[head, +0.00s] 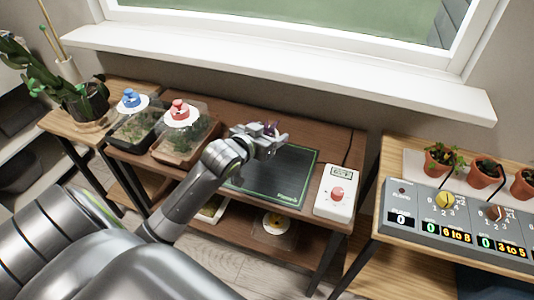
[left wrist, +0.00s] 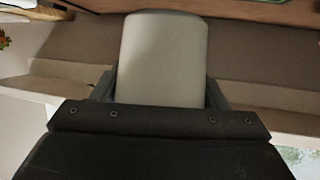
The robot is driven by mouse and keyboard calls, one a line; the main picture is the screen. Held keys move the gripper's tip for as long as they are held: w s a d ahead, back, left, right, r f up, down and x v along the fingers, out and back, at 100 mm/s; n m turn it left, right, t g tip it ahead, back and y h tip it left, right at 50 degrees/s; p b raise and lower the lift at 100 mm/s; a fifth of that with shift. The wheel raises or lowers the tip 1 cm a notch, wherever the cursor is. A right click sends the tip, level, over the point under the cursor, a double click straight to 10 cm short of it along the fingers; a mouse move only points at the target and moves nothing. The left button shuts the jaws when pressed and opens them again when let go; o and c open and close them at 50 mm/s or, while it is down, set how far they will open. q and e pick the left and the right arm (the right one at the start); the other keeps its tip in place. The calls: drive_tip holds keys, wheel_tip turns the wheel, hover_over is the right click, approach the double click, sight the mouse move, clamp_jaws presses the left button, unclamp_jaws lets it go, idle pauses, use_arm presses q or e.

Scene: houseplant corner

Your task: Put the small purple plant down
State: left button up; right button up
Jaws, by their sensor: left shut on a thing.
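The small purple plant (head: 269,127) shows as a few purple leaves at my left gripper (head: 272,142), above the far left part of a dark green mat (head: 289,178) on the brown table. The gripper is shut on the plant and mostly hides it. In the left wrist view, a pale grey rounded thing (left wrist: 162,60), which looks like its pot, stands between the dark fingers. I cannot tell whether the pot touches the surface below. My right gripper is not in view.
Two clear-covered planters with a blue knob (head: 131,97) and a red knob (head: 180,109) stand left of the gripper. A control panel (head: 455,225) and several potted plants are farther right.

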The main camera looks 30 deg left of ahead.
use_arm(q)
wheel_tip(320, 180, down, 5)
drive_tip(key=shift+r+b, duration=0.1)
drive_tip(key=shift+b, duration=0.35)
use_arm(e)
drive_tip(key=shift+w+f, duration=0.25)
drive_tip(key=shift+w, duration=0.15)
use_arm(q)
drive_tip(key=o, duration=1.1)
drive_tip(key=shift+f, duration=0.25)
drive_tip(key=shift+o, duration=0.2)
